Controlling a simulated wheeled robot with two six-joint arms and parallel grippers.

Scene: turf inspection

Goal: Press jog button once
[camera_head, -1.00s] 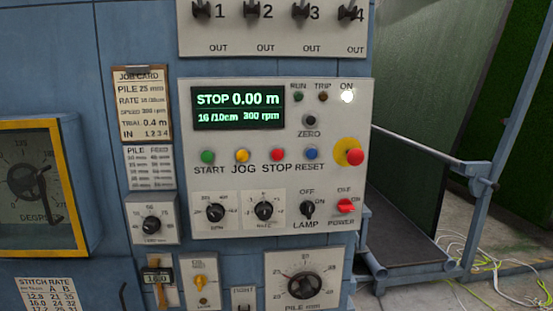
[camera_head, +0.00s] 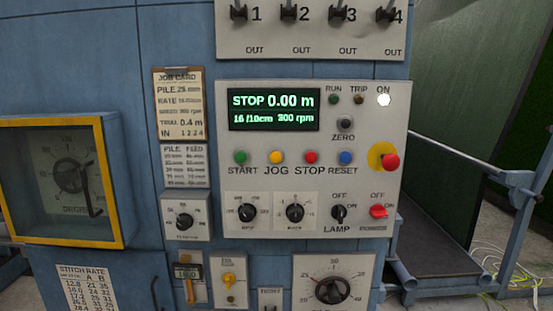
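The yellow jog button (camera_head: 276,157) is on the grey control panel (camera_head: 310,247), above the label JOG. The green start button (camera_head: 240,157) is to its left. The red stop button (camera_head: 311,157) and the blue reset button (camera_head: 345,157) are to its right. The display (camera_head: 274,109) reads STOP, 0.00 m, 16 /10cm and 300 rpm. The ON lamp (camera_head: 384,100) is lit white. Neither of my grippers shows in the head view.
A red emergency knob on a yellow disc (camera_head: 389,162) sticks out at the panel's right. Several numbered switches (camera_head: 293,14) are above. A yellow-framed dial box (camera_head: 118,190) stands out at left.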

